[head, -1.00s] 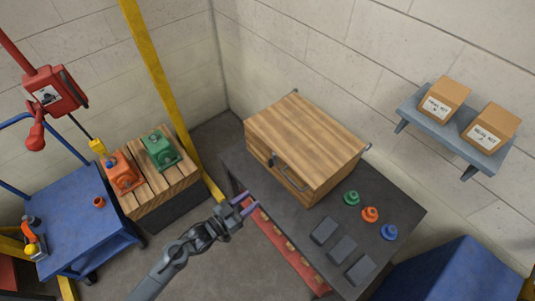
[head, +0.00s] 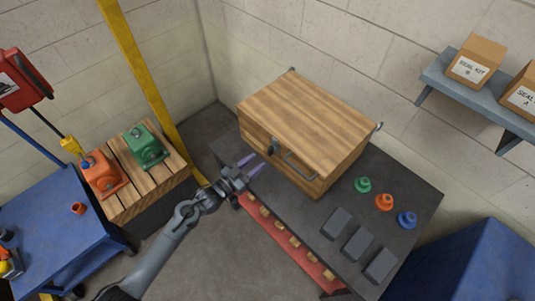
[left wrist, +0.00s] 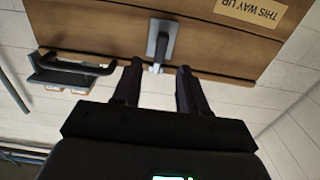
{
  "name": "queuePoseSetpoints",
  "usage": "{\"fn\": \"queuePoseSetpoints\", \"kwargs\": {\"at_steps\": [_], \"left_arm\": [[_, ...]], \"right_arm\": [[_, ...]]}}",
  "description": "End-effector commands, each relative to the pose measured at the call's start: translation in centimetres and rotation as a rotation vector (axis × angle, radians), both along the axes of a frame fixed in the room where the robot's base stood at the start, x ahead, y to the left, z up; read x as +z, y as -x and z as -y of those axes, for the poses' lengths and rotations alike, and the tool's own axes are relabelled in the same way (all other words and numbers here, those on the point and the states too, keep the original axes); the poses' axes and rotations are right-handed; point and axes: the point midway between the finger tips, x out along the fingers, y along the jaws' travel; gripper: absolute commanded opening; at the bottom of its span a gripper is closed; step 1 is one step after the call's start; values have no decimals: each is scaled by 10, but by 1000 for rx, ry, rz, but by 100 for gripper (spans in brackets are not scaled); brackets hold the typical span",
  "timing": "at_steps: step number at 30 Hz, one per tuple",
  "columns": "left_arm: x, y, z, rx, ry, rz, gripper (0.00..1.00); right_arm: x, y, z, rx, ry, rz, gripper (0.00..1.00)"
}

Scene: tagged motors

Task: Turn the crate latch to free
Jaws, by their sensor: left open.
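The wooden crate (head: 310,112) sits closed on the dark bench top. Its latch (head: 274,147) is a small grey piece on the front face, left of the dark handle (head: 300,168). In the left wrist view the latch (left wrist: 161,42) is a grey plate with a lever lying roughly along the picture's vertical. My left gripper (head: 256,166) is open and empty just in front of the crate's front face, close to the latch. In the left wrist view its two dark fingers (left wrist: 160,72) point at the latch, one on either side of its near end, apparently not gripping it. My right gripper is not in view.
Green, orange and blue knob-like parts (head: 384,202) and several dark blocks (head: 357,243) occupy the bench right of the crate. A red tray (head: 288,245) runs along the bench front. Green and orange motors (head: 146,146) stand on a slatted stand at left, beside a yellow post (head: 150,85).

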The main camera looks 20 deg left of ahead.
Motion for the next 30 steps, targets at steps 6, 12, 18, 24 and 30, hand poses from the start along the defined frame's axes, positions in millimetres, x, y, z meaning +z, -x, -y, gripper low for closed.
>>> {"fn": "queuePoseSetpoints", "kwargs": {"at_steps": [6,12,18,24,30], "left_arm": [[0,-33,16,0,2,2,43],[0,-52,24,0,0,1,43],[0,-60,28,0,0,1,43],[0,-60,28,0,0,0,43],[0,-60,28,0,0,0,21]], "right_arm": [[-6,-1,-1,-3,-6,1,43],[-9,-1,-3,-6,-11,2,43],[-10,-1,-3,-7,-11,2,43],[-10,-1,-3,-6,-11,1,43],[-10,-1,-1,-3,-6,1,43]]}}
